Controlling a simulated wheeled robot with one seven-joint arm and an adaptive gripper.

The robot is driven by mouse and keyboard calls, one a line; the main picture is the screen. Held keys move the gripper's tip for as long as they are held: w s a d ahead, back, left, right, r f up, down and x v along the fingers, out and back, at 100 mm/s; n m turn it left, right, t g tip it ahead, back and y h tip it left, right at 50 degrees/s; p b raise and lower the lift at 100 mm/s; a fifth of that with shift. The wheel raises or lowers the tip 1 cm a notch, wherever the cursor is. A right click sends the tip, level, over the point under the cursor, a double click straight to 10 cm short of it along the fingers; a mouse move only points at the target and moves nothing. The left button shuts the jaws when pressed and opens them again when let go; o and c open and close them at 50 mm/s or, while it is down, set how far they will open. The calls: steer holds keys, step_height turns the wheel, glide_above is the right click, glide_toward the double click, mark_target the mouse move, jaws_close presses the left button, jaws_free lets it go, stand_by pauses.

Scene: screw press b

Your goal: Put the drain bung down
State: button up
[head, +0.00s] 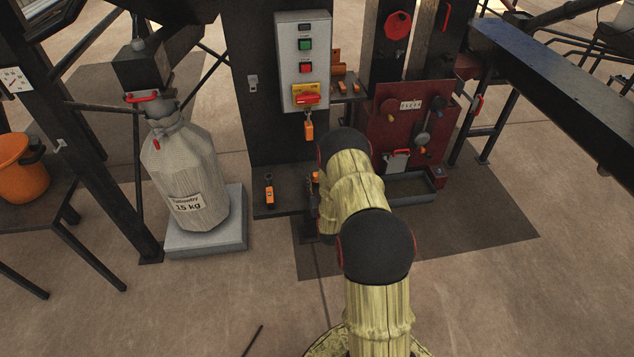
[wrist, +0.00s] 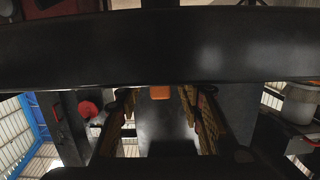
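My gripper (wrist: 157,98) shows in the wrist view as two fingers with brown ribbed pads, spread apart. An orange piece (wrist: 160,92) shows between the fingertips, with gaps on both sides, touching neither pad; I cannot tell what it is. In the head view my own arm mostly hides the gripper, near the low dark ledge (head: 262,210) of the press. I cannot make out the drain bung for certain in either view. A small orange-and-black item (head: 269,191) stands on that ledge, left of my arm.
A dark bar (wrist: 160,48) crosses the wrist view close above the fingers. A control box (head: 303,62) with an orange padlock (head: 309,130) is above the ledge. A dark tray (head: 408,188) lies right of my arm. A filled sack (head: 182,165) stands on a grey platform (head: 206,241).

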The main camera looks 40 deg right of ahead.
steer(key=shift+o, duration=0.9)
